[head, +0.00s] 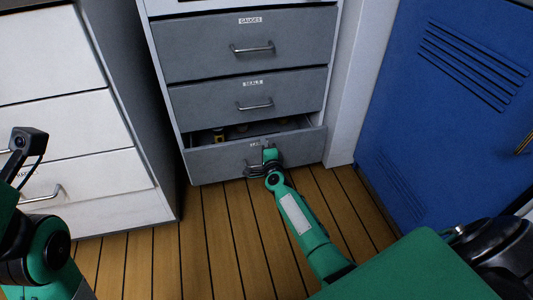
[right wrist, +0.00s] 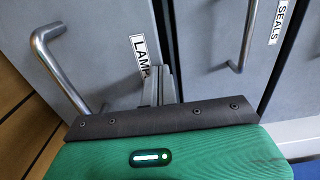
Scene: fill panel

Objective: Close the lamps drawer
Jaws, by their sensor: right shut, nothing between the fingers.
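The lamps drawer (head: 305,148) is the lowest grey drawer in the head view. It stands partly open, and a strip of its inside shows behind the front. My right gripper (head: 268,156) is at the middle of the drawer front, over part of its label and handle. In the right wrist view, the shut, empty fingers (right wrist: 160,87) are at the drawer front beside the LAMP label (right wrist: 143,57) and the metal handle (right wrist: 58,68). I cannot tell whether they touch the front. My left arm shows at the left edge, but its gripper is not in view.
The gauges drawer (head: 205,45) and seals drawer (head: 205,97) above are shut. Small yellowish items (head: 219,137) lie inside the lamps drawer. White drawers (head: 80,130) stand left, and a blue locker (head: 440,110) stands right. The wooden floor (head: 205,235) in front is clear.

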